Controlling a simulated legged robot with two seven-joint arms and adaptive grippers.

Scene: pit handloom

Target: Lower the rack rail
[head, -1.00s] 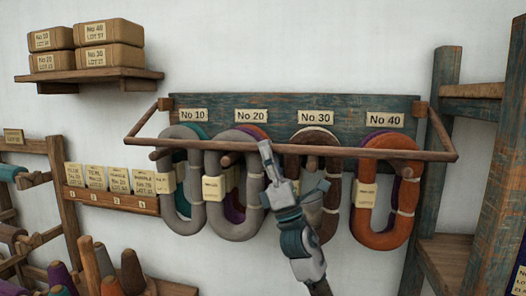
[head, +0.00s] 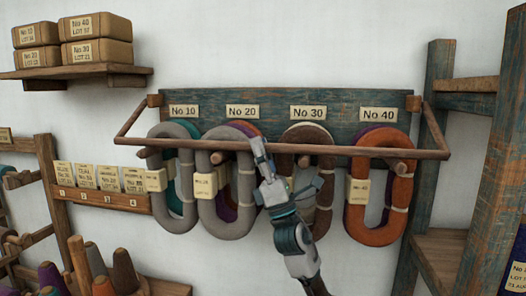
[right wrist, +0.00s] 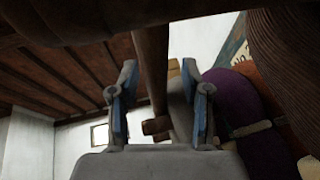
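The rack rail (head: 350,151) is a thin brown wooden bar. It runs in front of the hanging yarn hanks, held by a short side arm at each end of the blue-green rack board (head: 265,104). My right gripper (head: 259,152) is at the rail, left of its middle, between the No 20 and No 30 hanks. In the right wrist view the rail (right wrist: 150,70) passes between the two fingers of the gripper (right wrist: 163,100), with gaps on both sides. The fingers are apart and not closed on it. My left gripper is out of view.
Grey (head: 228,205), brown (head: 322,205) and orange (head: 375,228) hanks hang close behind the rail on pegs. A shelf with boxes (head: 100,72) is at upper left, spools (head: 100,265) at lower left. A blue-green wooden frame (head: 440,120) stands at right.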

